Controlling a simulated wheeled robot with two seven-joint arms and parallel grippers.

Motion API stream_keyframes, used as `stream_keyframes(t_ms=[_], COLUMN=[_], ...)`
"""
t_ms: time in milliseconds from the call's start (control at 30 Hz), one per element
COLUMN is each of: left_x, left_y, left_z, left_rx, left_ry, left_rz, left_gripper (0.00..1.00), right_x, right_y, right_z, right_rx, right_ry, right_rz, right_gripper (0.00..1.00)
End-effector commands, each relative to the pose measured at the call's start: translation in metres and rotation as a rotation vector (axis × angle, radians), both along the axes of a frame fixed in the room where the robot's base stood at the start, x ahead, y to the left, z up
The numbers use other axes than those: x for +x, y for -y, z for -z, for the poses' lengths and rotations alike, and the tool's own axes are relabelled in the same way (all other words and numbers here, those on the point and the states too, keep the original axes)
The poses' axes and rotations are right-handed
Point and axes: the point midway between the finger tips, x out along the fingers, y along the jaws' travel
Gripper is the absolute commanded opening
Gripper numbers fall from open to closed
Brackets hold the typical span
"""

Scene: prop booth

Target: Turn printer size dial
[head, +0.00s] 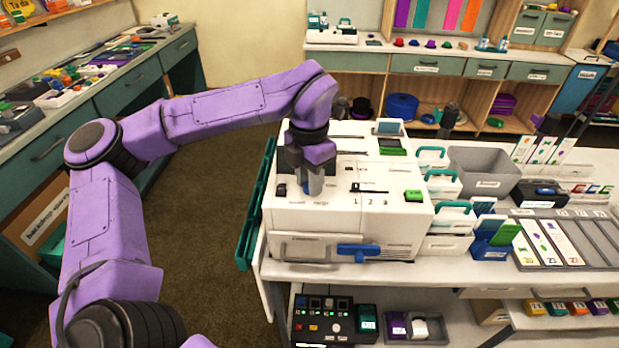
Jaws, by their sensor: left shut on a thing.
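The white printer (285,220) stands on the white counter at the centre. Its top panel has a slider (370,187) above the numbers 1, 2 and 3, a green button (414,196) and a small black control (281,190) at the left. A blue handle (358,252) is on its front. My left gripper (314,188) reaches down onto the left part of the top panel, above small printed labels. It is shut on what seems to be the size dial, which the fingers mostly hide. My right gripper is not in view.
Small white boxes with green handles (446,212) and a grey bin (490,170) stand right of the printer. A green panel (255,215) hangs at its left side. A shelf below holds a black button box (325,318). Open carpet (215,190) lies to the left.

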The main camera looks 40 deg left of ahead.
Motion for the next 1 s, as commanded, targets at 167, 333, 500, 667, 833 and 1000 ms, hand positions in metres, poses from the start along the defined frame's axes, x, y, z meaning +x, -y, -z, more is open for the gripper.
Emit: stream_keyframes(t_ms=[167,333,500,667,833,1000], left_x=[0.0,0.0,-0.001,-0.001,-0.001,-0.001], left_y=[0.0,-0.001,0.0,0.0,0.0,0.0], left_z=[-0.003,-0.005,-0.005,-0.005,-0.004,-0.003], left_rx=[0.003,0.002,0.002,0.002,0.001,0.001], left_ry=[-0.001,-0.002,-0.001,-0.002,-0.002,-0.001], left_rz=[0.077,0.2,0.351,0.483,0.605,0.696], left_gripper=[0.01,0.01,0.01,0.01,0.01,0.01], right_x=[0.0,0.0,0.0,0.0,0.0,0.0], right_y=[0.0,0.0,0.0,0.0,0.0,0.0], right_z=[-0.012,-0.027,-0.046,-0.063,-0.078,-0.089], right_rx=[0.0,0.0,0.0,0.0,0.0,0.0], right_ry=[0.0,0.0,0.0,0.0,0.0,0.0], right_rz=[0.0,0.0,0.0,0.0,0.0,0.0], right_gripper=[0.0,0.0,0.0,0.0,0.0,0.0])
